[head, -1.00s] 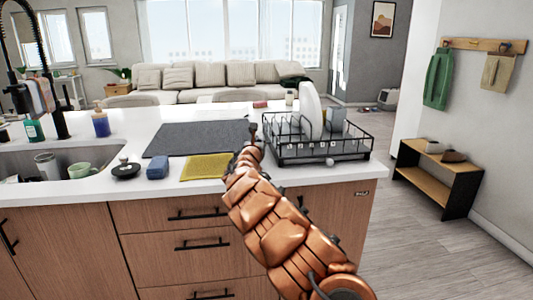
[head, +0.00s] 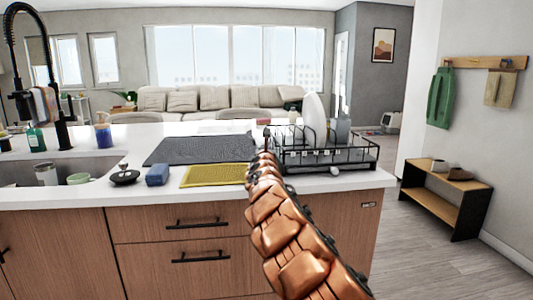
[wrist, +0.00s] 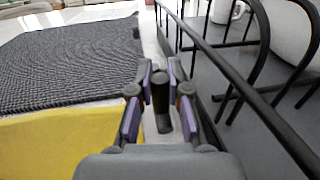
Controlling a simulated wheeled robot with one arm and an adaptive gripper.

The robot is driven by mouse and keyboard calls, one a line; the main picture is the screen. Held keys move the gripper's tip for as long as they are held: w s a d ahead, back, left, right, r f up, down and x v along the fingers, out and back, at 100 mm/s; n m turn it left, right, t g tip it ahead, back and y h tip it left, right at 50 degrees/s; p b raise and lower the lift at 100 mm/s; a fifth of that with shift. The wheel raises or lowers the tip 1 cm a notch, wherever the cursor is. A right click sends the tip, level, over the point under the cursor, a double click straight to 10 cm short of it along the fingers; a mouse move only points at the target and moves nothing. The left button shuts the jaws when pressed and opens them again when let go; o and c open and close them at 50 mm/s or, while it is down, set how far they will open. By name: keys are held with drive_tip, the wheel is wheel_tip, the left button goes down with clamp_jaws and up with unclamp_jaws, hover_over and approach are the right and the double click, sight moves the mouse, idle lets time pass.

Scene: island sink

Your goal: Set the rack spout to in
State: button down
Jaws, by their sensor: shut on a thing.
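The black wire dish rack (head: 345,166) stands at the right end of the white island counter. In the wrist view its wire side (wrist: 240,75) runs along the right. A dark grey piece with a rounded top, which looks like the rack spout (wrist: 162,98), sits beside the rack's left edge. My gripper (wrist: 161,76) has its purple-padded fingers closed around this piece, one on each side. In the head view my copper arm reaches over the counter's front edge to the rack's left side, and it hides the spout there. Which way the spout is set is hard to tell.
A white plate (head: 314,120) stands upright in the rack, and a mug (wrist: 228,11) shows beyond the wires. A yellow cloth (head: 215,176) and a dark grey mat (head: 200,150) lie left of my gripper. A blue sponge (head: 157,175) and the sink (head: 50,170) are farther left.

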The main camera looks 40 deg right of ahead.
drive_tip(key=shift+f, duration=0.2)
drive_tip(key=c, duration=1.1)
unclamp_jaws()
drive_tip(key=shift+r, duration=0.1)
drive_tip(key=shift+r, duration=0.15)
drive_tip(key=shift+a+r, duration=0.2)
drive_tip(key=shift+r, duration=4.65)
drive_tip(key=shift+d, duration=0.15)
drive_tip(key=shift+s+d, duration=0.1)
